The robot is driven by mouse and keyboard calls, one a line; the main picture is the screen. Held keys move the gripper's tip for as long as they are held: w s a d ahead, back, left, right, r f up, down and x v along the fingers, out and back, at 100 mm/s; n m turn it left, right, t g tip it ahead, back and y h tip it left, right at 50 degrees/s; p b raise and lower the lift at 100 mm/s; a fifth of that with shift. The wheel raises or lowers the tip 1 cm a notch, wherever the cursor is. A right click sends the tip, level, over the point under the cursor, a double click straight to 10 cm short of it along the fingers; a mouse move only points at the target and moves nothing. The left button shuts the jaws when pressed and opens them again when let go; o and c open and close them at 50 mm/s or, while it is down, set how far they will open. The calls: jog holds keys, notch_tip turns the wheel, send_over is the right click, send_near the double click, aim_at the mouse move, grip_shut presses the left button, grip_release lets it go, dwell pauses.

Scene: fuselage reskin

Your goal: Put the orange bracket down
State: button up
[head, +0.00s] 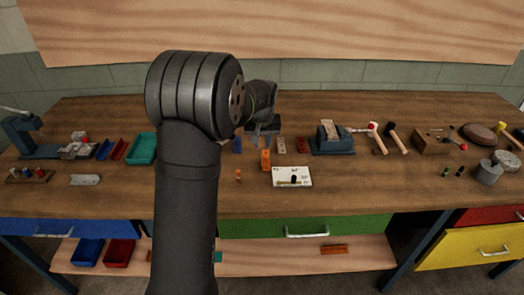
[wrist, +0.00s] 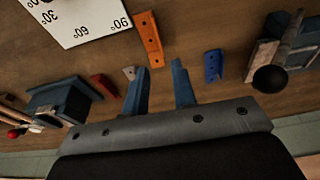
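The orange bracket (head: 266,160) lies flat on the wooden bench, just left of a white angle card (head: 291,177). In the wrist view the orange bracket (wrist: 150,39) shows whole, with holes along its face, and lies beyond my fingertips. My gripper (wrist: 164,63) is open, with two blue fingers apart and nothing between them. No finger touches the orange bracket in that view.
A blue bracket (head: 237,145), a grey bracket (head: 281,144) and a red bracket (head: 302,145) lie near the orange one. A vise (head: 332,140) stands to their right, with mallets (head: 396,138) beyond. A teal tray (head: 142,148) is at left. Bare bench lies in front.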

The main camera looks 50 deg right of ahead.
jog(key=shift+o, duration=0.6)
jog(key=shift+v, duration=2)
send_near(265, 162)
jog(key=shift+g+y, duration=0.4)
jog(key=w+f, duration=0.1)
jog(key=f, duration=0.3)
jog(key=w+d+f, duration=0.1)
jog(key=f, duration=0.1)
jog(key=shift+w+f, duration=0.15)
jog(key=shift+w, duration=0.15)
jog(key=shift+c, duration=0.4)
grip_shut()
